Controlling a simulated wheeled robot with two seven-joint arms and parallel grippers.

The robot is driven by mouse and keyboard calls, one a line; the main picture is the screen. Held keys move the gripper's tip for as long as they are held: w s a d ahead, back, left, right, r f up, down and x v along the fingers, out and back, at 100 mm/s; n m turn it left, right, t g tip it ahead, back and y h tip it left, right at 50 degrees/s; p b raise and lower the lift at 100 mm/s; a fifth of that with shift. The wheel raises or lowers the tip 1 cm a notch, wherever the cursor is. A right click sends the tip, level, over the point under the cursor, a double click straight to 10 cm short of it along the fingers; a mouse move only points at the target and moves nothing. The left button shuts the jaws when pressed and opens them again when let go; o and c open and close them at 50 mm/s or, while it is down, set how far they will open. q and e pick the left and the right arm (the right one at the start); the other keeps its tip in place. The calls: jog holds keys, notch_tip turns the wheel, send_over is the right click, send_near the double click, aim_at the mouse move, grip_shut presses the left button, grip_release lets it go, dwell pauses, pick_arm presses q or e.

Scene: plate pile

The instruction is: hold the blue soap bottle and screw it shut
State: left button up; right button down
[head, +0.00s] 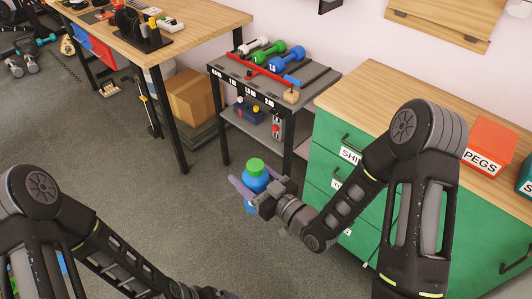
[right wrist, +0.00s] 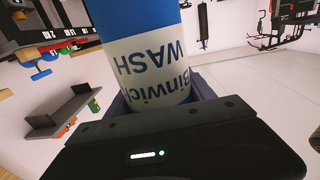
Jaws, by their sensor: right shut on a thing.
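The blue soap bottle (head: 254,185) has a green cap (head: 256,165) on its top and is held upright in the head view. My right gripper (head: 252,191) is shut around its body, below the cap. In the right wrist view, the bottle (right wrist: 150,62) fills the space between the fingers, with a white label reading "WASH" upside down. The cap is outside that view, and I cannot tell how tightly it sits.
A small grey dumbbell rack (head: 245,78) stands behind the bottle. A green drawer cabinet (head: 335,130) with a wooden top is to the right, close to my right arm. A red PEGS box (head: 490,148) sits on it. A workbench (head: 185,45) is at the back left. The grey floor (head: 110,150) at left centre is clear.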

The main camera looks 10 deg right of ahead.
jog(key=s+a+n+y, duration=0.1)
jog(key=s+a+f+g+y, duration=0.1)
jog(key=a, duration=0.1)
jog(key=shift+s+a+f+n+g, duration=0.2)
jog(key=shift+n+g, duration=0.1)
jog(key=shift+n, duration=0.1)
pick_arm(q)
jog(key=shift+c, duration=0.6)
